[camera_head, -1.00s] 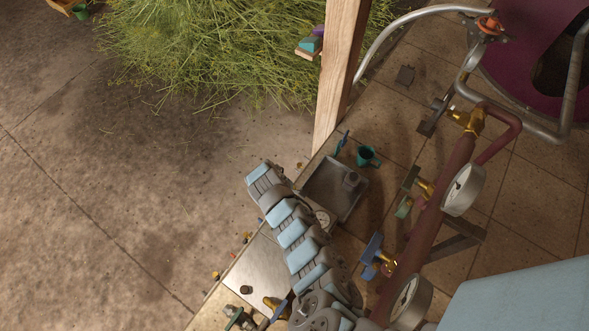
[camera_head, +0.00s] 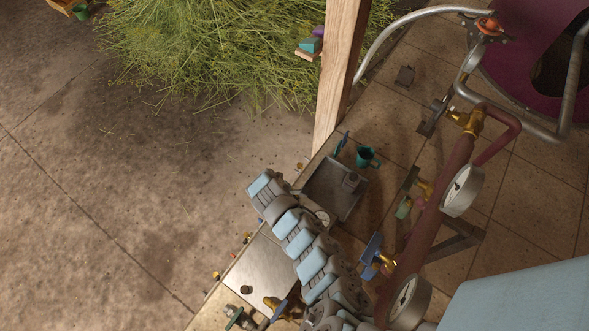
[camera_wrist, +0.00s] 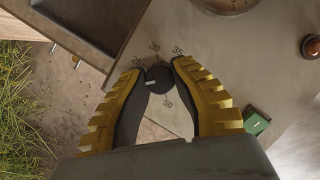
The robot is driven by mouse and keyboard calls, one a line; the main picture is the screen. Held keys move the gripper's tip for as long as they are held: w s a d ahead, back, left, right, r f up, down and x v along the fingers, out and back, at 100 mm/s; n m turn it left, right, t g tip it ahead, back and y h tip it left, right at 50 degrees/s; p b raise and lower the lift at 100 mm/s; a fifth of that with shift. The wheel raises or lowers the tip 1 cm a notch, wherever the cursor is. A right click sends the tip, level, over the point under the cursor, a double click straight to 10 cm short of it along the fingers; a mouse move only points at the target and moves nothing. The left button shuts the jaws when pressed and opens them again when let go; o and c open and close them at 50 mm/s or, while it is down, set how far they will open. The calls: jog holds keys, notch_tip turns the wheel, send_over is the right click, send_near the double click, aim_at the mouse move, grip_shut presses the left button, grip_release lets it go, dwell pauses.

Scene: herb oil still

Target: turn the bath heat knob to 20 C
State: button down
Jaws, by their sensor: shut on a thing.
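The bath heat knob (camera_wrist: 157,80) is a small dark round knob on a grey panel (camera_wrist: 250,58) in the wrist view. In the head view my arm covers the knob, and the fingers cannot be made out.
A dark tray (camera_wrist: 90,22) lies beside the panel. A gauge (camera_wrist: 228,3), a red-brown button (camera_wrist: 311,46) and a green block (camera_wrist: 256,122) are near the knob. In the head view, a wooden post (camera_head: 341,75) and pipes with a blue-handled valve (camera_head: 371,252) stand close to my arm.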

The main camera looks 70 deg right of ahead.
jog(key=c, duration=0.8)
grip_release()
jog(key=shift+s, duration=0.1)
jog(key=v, duration=1.2)
jog(key=shift+f, duration=0.1)
